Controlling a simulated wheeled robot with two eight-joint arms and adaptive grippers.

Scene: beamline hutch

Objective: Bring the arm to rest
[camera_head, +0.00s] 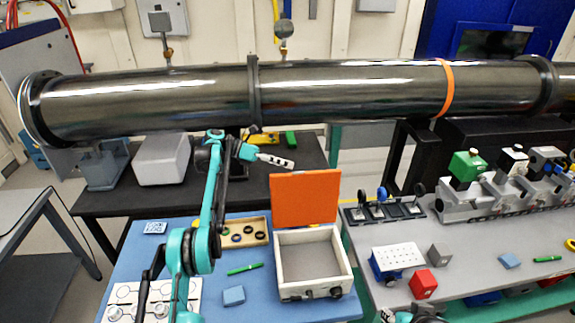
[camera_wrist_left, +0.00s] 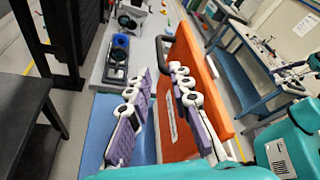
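My left arm (camera_head: 207,215) is raised over the blue-topped table, with its elbow high. Its gripper (camera_head: 276,160) points right, above and behind the raised orange lid (camera_head: 305,198) of a white box. In the left wrist view the two purple-padded fingers (camera_wrist_left: 160,110) stand apart with nothing between them. The orange lid (camera_wrist_left: 180,95) shows behind them, and I cannot tell whether they touch it.
A large dark pipe (camera_head: 340,92) runs across just beyond the gripper. The open white box (camera_head: 312,262) stands on the blue table (camera_head: 195,265), near a wooden tray (camera_head: 262,226), a green marker (camera_head: 245,269) and a blue block (camera_head: 234,295). A grey bench (camera_head: 470,265) with instruments is at the right.

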